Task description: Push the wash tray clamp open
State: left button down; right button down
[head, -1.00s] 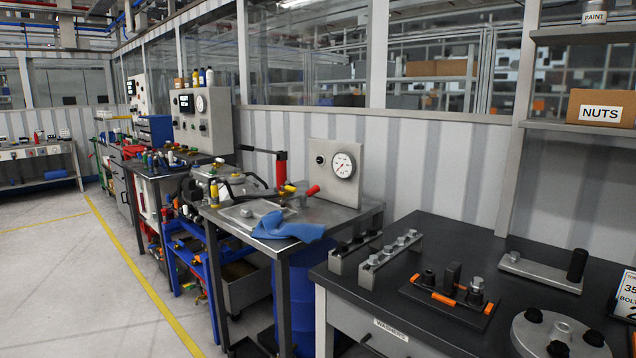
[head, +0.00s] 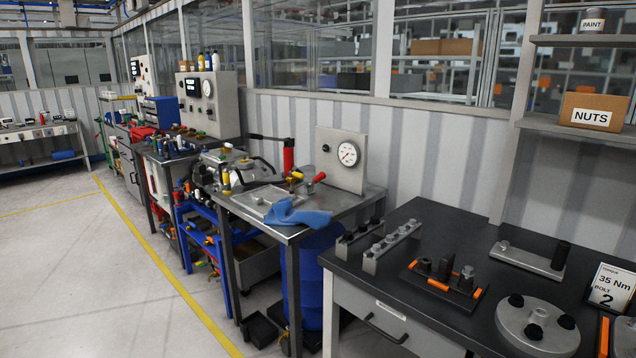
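The wash tray (head: 258,197) is a shallow grey metal tray on a steel table (head: 345,203) in the middle of the head view. A small red-handled fitting (head: 316,179) stands at the tray's back right, with a yellow part (head: 295,176) beside it. It looks like the clamp, but it is too small to tell for certain or to tell whether it is open. A blue cloth (head: 297,213) hangs over the front right of the tray. Neither of my grippers is in view.
A panel with a round gauge (head: 347,153) stands behind the tray. A red cylinder with a black lever (head: 288,156) is at its back left. A dark workbench (head: 400,285) with fixtures fills the right. Open floor (head: 100,270) lies left of the yellow line.

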aim_at(321, 176)
jog(key=i+j+u, duration=0.3)
jog(key=i+j, duration=0.6)
jog(key=i+j+u, duration=0.25)
jog(key=i+j, duration=0.65)
jog(key=i, duration=0.05)
